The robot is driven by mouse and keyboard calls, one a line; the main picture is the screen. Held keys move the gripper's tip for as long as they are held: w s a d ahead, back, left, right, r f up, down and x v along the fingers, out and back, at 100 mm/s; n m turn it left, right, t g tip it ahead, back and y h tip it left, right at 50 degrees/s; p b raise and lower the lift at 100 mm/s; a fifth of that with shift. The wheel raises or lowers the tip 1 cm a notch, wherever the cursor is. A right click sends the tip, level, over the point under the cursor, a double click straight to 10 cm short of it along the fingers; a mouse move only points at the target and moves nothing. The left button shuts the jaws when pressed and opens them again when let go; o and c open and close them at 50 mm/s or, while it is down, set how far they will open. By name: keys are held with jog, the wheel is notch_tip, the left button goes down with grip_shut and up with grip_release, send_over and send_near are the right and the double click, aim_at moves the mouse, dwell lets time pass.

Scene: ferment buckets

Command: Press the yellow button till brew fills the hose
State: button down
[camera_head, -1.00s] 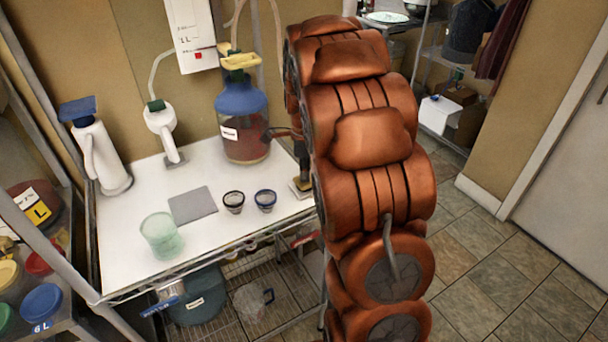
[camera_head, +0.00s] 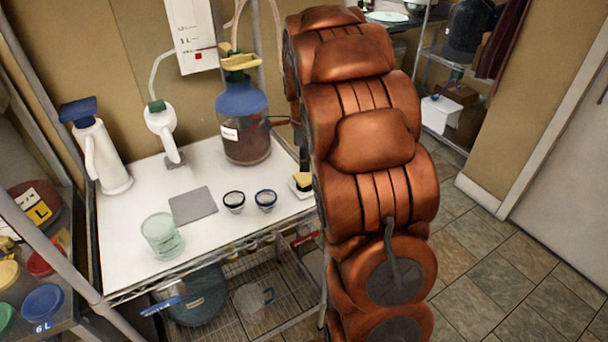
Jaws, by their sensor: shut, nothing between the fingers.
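My gripper (camera_head: 304,158) is mostly hidden by my copper-coloured arm; a narrow dark part shows just above the block. It is shut, and I cannot tell if it touches the block. A large clear jug (camera_head: 250,148) with a blue top and dark reddish brew stands behind. A pale hose (camera_head: 237,25) rises above the jug; whether brew is in it is too unclear to tell.
Two small dark-rimmed cups (camera_head: 265,200) and a grey mat (camera_head: 193,205) lie left of the block. A greenish cup (camera_head: 162,236) is at the front left. White bottles (camera_head: 103,160) stand at the back left. A wire shelf (camera_head: 280,295) runs below; tiled floor is clear at right.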

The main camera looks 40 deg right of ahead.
aim_at(303, 178)
jog(key=shift+r, duration=0.1)
jog(key=shift+r+p, duration=0.6)
jog(key=shift+r, duration=1.8)
jog(key=shift+a, duration=0.1)
jog(key=shift+s+a+r+n, duration=0.15)
jog(key=shift+s+a+n, duration=0.1)
jog(key=shift+a+n, duration=0.05)
jog(key=s+a+n, duration=0.6)
jog(key=s+n, duration=0.2)
jog(key=s, duration=0.2)
jog(key=s+a+f+n+g, duration=0.1)
jog(key=s+a+n, duration=0.6)
jog(key=s, duration=0.3)
jog(key=s+a+f+n, duration=0.1)
jog(key=s+a+n, duration=0.6)
jog(key=s+n, duration=0.2)
jog(key=shift+s+f+g, duration=0.15)
jog(key=shift+s+g, duration=0.25)
jog(key=shift+s, duration=0.1)
